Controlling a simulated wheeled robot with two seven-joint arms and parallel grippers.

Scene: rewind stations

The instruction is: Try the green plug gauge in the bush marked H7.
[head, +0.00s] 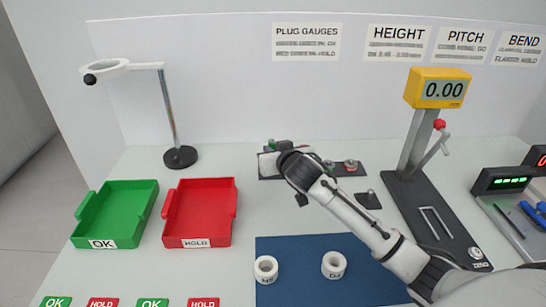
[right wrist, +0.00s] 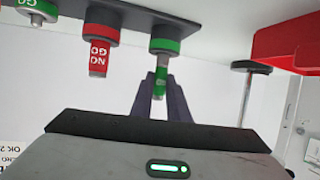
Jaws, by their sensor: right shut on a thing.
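In the right wrist view, which looks upside down, my right gripper (right wrist: 160,101) is shut on a green plug gauge (right wrist: 162,75) marked GO. The gauge's wide collar is at the dark rack plate (right wrist: 130,21); I cannot tell whether it is seated or just lifted. In the head view my right arm reaches over the rack, and its gripper (head: 273,146) is partly hidden behind the wrist. Two white bushes, the left one (head: 266,270) and the right one (head: 334,265), stand upright on a blue mat; their marks are too small to read surely. My left gripper is out of view.
A red NO GO gauge (right wrist: 99,52) stands beside the held one. A green tray (head: 118,208), a red tray (head: 201,208) and a lamp (head: 180,157) are at left. A height gauge (head: 410,155) stands at right. The mat (head: 300,292) is clear around the bushes.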

